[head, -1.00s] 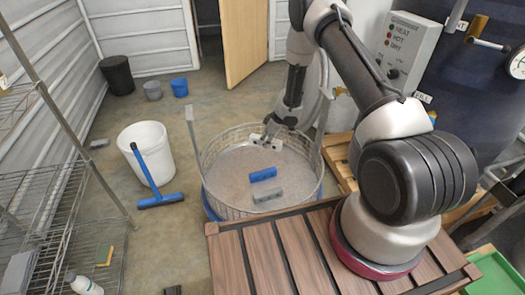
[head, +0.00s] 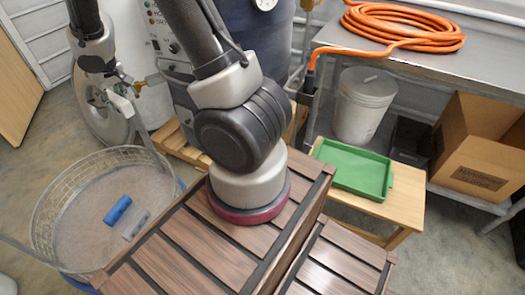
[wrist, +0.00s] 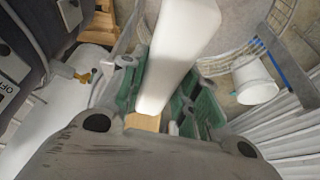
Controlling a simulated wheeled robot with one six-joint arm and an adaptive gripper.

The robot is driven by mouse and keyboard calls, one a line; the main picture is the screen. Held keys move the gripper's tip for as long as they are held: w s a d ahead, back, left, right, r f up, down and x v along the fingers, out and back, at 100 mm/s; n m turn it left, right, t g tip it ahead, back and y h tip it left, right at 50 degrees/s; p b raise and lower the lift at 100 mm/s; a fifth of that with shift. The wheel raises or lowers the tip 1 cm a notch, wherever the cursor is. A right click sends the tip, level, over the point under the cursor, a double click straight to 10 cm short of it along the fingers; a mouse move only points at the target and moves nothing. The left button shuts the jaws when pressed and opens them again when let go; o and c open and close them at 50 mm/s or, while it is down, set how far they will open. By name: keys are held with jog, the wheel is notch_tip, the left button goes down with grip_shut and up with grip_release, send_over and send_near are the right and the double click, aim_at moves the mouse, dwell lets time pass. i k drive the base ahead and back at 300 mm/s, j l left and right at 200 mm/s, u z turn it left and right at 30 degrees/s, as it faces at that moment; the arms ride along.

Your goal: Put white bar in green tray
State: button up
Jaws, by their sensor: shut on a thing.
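A white bar (wrist: 180,45) is held between the green-padded fingers of my gripper (wrist: 168,88) in the wrist view. The bar is long and smooth, and its upper end runs out of the frame. In the head view my gripper (head: 125,85) is above the far rim of the round hopper, at left; the bar cannot be made out clearly there. The green tray (head: 355,168) lies on a small wooden table to the right of my arm's base. It looks empty, and my gripper is well away from it.
A blue bar (head: 118,210) and a grey bar (head: 136,225) lie in the wire-rimmed hopper (head: 45,225).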

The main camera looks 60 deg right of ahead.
aim_at(363, 176)
jog(key=z, duration=0.45)
jog(key=i+j+z, duration=0.1)
jog(key=z, duration=0.75)
jog(key=j+z, duration=0.15)
jog(key=z, duration=0.25)
jog(key=j+z, duration=0.15)
jog(key=z, duration=0.25)
jog(key=j+z, duration=0.15)
jog(key=z, duration=0.25)
jog(key=j+z, duration=0.2)
jog(key=z, duration=0.2)
jog(key=j+z, duration=0.15)
jog(key=z, duration=0.3)
